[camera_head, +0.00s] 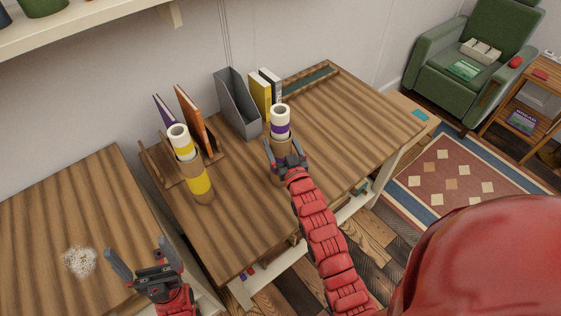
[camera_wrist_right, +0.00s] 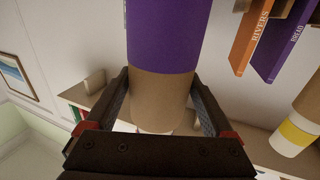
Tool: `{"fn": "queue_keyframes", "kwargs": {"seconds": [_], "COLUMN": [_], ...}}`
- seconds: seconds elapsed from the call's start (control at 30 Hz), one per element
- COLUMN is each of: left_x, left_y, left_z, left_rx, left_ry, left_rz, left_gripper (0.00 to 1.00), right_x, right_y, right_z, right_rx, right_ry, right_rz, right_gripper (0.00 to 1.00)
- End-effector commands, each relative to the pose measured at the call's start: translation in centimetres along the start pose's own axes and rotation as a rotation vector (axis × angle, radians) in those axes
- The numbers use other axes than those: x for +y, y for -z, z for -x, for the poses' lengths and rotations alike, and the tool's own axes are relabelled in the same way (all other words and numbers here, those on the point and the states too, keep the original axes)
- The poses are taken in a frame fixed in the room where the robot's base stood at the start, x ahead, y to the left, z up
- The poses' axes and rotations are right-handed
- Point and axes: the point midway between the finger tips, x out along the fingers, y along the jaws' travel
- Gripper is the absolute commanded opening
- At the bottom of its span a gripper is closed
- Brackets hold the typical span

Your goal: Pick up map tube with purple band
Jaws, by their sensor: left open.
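The map tube with the purple band (camera_head: 281,129) is upright at the right of the yellow-banded tube, with a white open top. My right gripper (camera_head: 287,161) is at its brown part, just below the purple band. In the right wrist view the tube (camera_wrist_right: 163,88) runs between the two fingers of my right gripper (camera_wrist_right: 163,98). Whether both fingers press on it is unclear. The gripper partly hides the tube's lower end in the head view. My left gripper (camera_head: 140,256) is open and empty at the lower left, near the left table.
A yellow-banded tube (camera_head: 191,163) stands by a wooden rack with an orange book (camera_head: 190,117) and a purple book. A grey file holder (camera_head: 238,104) and a yellow binder (camera_head: 260,95) stand behind. The wooden desk (camera_head: 345,120) is clear at right and front. White crumbs (camera_head: 80,262) lie on the left table.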

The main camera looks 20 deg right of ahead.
Motion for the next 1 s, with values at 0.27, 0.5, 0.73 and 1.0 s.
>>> {"fn": "queue_keyframes", "kwargs": {"seconds": [0.27,0.5,0.73,1.0], "left_x": [0.00,0.00,0.00,0.04], "left_y": [0.00,0.00,-0.01,-0.12], "left_z": [-0.01,0.00,0.04,0.70], "left_rx": [0.000,0.000,0.000,0.000], "left_ry": [0.000,0.000,0.000,0.000], "left_rz": [0.000,0.000,0.000,0.000], "left_gripper": [0.96,0.96,0.96,0.96], "right_x": [0.02,0.03,0.03,0.08], "right_y": [-0.01,-0.03,-0.01,0.94], "right_z": [0.01,0.01,0.01,-0.02], "right_rx": [0.000,-0.001,-0.001,0.000], "right_ry": [0.000,0.000,-0.001,-0.001], "right_rz": [0.000,0.000,0.000,0.000], "right_gripper": [0.35,0.00,0.00,0.00]}}
